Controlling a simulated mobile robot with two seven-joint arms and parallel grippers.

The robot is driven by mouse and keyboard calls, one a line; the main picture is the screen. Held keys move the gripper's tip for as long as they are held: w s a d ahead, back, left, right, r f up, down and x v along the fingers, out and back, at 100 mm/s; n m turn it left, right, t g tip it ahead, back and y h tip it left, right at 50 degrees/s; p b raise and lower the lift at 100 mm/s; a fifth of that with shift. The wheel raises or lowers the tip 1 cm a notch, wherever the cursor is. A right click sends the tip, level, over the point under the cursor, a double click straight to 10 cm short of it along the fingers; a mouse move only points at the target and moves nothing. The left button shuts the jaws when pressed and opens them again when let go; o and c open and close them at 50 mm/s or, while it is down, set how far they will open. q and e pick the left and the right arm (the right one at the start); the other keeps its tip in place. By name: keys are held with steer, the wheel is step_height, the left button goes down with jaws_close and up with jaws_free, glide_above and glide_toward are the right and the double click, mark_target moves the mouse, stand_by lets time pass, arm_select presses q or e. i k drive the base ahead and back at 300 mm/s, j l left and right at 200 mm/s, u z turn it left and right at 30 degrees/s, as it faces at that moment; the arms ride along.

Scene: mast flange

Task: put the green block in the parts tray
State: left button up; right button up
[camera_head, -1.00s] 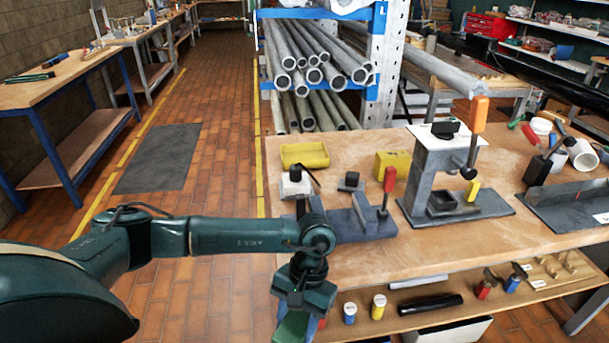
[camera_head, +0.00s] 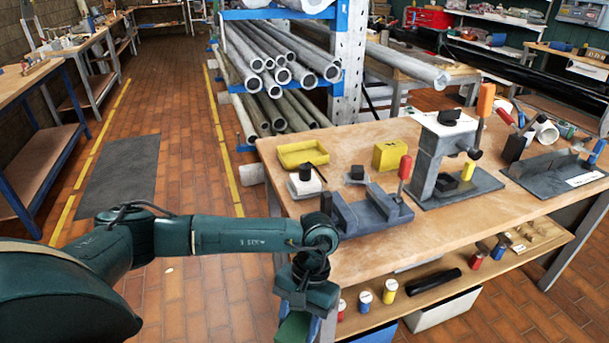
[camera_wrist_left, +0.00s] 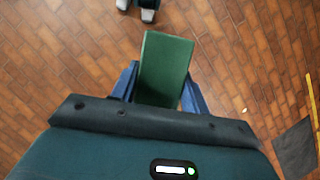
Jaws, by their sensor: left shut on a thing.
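My left gripper (camera_head: 298,318) points down at the bottom of the head view, in front of the workbench (camera_head: 350,262) and lower than its top. It is shut on the green block (camera_wrist_left: 166,60), which sticks out between the blue fingers in the left wrist view. Only part of the block (camera_head: 294,330) shows at the lower edge of the head view. A shallow yellow tray (camera_head: 303,154), which looks like the parts tray, lies empty at the bench's far left corner, well beyond the gripper. My right gripper is not in view.
A grey vise-like fixture with a red handle (camera_head: 370,208) stands on the bench between gripper and tray. A yellow box (camera_head: 391,155) and a grey press (camera_head: 440,155) stand further right. A pipe rack (camera_head: 285,70) is behind. Floor to the left is clear.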

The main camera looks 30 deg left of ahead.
mark_target(303, 158)
steer(key=k+j+z, duration=0.2)
steer(key=j, duration=0.2)
steer(key=j+z, duration=0.25)
steer(key=j, duration=0.2)
steer(key=j+z, duration=0.35)
steer(key=j, duration=0.5)
